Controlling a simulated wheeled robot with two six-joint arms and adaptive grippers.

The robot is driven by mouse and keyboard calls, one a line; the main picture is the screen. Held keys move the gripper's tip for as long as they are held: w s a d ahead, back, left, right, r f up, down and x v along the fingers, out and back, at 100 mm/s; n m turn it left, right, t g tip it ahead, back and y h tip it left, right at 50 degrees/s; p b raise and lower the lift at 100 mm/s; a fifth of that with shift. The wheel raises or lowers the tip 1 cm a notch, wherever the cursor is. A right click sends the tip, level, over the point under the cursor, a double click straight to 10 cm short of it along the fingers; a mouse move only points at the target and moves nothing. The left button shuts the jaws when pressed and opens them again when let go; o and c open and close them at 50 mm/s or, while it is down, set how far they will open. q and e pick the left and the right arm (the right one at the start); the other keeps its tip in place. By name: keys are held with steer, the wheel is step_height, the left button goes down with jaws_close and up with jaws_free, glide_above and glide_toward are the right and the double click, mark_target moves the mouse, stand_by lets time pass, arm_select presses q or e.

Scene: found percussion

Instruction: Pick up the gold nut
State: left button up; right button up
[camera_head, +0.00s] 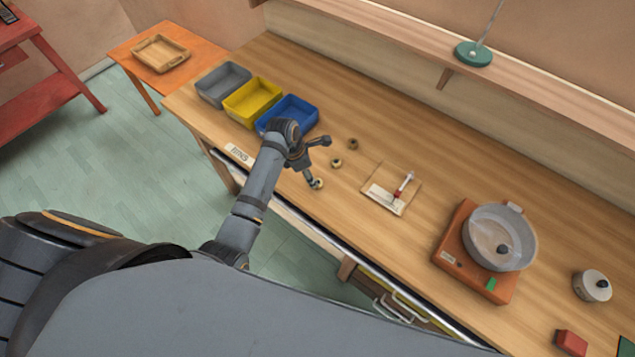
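Three small nuts lie in a loose row on the wooden workbench (400,150), in front of and right of the blue bin. One nut (353,143) is farthest back, one nut (336,163) is in the middle, and one nut (318,184) is nearest the front edge. All look brownish to brassy; I cannot tell for sure which is gold. My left gripper (321,163) is open with its fingers spread wide. The middle nut shows just beyond the gap. One fingertip overlaps the front nut in view; contact is unclear. My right gripper is out of view.
Grey (223,84), yellow (253,101) and blue (288,113) bins stand at the bench's left. An orange device with a round pan (500,238) stands farther right. A shelf (450,50) runs above the back.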

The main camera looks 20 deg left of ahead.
arm_select(q)
steer(key=p+x, duration=0.1)
steer(key=x, duration=0.1)
steer(key=d+p+x, duration=0.1)
steer(key=x, duration=0.2)
steer(key=shift+s+r, duration=0.1)
steer(key=shift+f, duration=0.25)
steer(key=c, duration=1.2)
jaws_close()
steer(key=shift+r, duration=0.1)
